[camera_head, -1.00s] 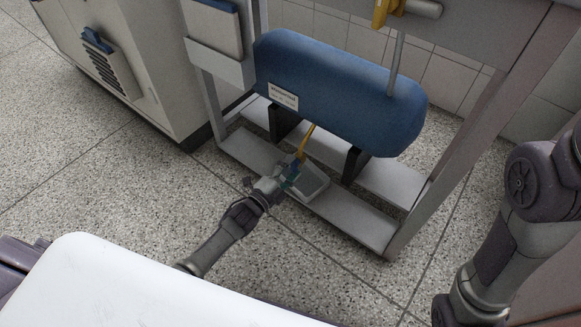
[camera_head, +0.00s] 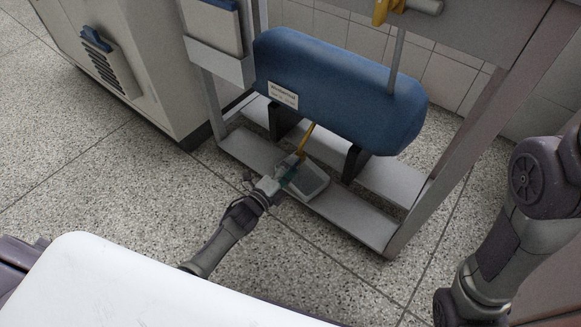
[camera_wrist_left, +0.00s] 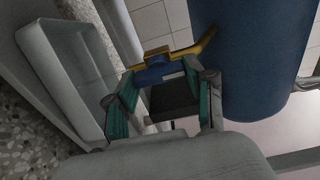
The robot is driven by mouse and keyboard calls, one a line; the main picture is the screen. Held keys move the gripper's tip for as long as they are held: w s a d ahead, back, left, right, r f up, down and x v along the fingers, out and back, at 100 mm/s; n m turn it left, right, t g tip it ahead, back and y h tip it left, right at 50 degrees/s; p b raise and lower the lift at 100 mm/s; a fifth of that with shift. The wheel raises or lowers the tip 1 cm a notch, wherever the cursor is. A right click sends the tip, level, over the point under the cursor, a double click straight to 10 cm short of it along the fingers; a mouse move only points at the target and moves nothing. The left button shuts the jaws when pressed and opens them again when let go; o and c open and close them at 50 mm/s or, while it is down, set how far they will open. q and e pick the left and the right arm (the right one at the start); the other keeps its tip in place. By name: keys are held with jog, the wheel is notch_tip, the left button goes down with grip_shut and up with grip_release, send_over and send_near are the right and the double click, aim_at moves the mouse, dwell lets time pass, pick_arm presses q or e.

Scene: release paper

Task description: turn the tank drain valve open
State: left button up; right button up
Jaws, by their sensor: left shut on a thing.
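The blue tank (camera_head: 335,85) lies horizontally on black supports in a grey frame. A brass drain pipe (camera_head: 306,139) comes down from its underside, and it also shows in the left wrist view as the brass valve (camera_wrist_left: 205,43). The blue valve handle (camera_wrist_left: 153,73) sits at the fingertips in the left wrist view. My left gripper (camera_head: 287,173) reaches in low from the left and is shut on this handle; its fingers also show in the left wrist view (camera_wrist_left: 160,90). The handle is mostly hidden in the head view. My right gripper is out of view.
A shallow grey tray (camera_head: 313,187) stands under the valve, close beside my left gripper. The frame's lower rail (camera_head: 360,222) runs under the tank. A white cabinet (camera_head: 150,65) stands to the left. The speckled floor (camera_head: 110,180) is clear.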

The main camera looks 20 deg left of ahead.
pick_arm(q)
jog(key=shift+d, duration=0.1)
jog(key=o, duration=1.2)
jog(key=shift+c, duration=0.2)
jog(key=v, duration=1.2)
jog(key=shift+r, duration=0.1)
